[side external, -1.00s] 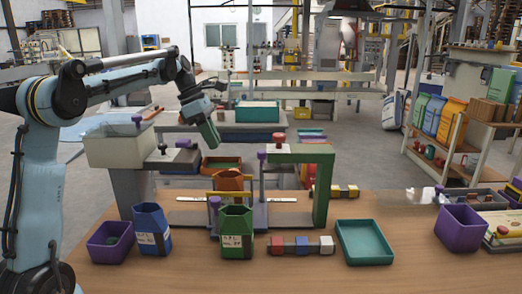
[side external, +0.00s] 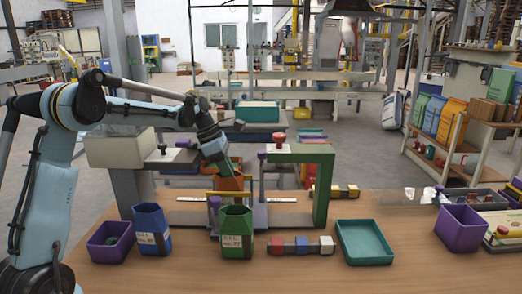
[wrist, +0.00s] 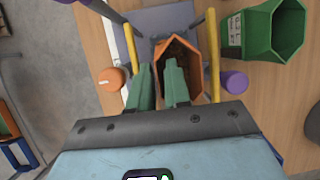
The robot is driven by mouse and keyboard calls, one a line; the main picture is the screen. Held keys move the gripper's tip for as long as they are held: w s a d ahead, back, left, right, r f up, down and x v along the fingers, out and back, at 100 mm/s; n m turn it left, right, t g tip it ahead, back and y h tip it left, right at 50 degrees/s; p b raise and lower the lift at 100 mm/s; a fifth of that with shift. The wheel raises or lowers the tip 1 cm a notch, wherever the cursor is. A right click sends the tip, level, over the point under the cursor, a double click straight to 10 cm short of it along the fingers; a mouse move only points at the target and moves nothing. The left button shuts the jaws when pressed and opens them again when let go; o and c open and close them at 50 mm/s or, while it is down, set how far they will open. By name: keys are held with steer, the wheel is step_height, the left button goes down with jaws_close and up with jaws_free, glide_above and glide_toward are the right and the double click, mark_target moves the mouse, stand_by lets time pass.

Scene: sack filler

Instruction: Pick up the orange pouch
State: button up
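The orange pouch (side external: 229,184) is an open-topped, faceted container standing upright in the filler between two yellow bars. In the wrist view the orange pouch (wrist: 187,50) shows its open mouth. My gripper (side external: 222,163) is just above the pouch's rim in the side view, tilted down. In the wrist view my gripper (wrist: 157,66) has its two green fingers apart. The left finger shows outside the pouch's left wall and the right finger overlaps its mouth. I cannot tell whether either finger touches it. The pouch's lower part is partly hidden by a green pouch (side external: 236,234).
A blue pouch (side external: 150,230) and a purple bin (side external: 108,243) stand at left on the table. A green frame (side external: 321,185) rises right of the pouch. Coloured blocks (side external: 301,245), a teal tray (side external: 391,258) and another purple bin (side external: 461,232) stand further right.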

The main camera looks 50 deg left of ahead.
steer(key=shift+w+d+f, duration=0.1)
steer(key=shift+d+f, duration=0.1)
steer(key=shift+f, duration=0.3)
jaws_close()
steer(key=shift+r, duration=0.1)
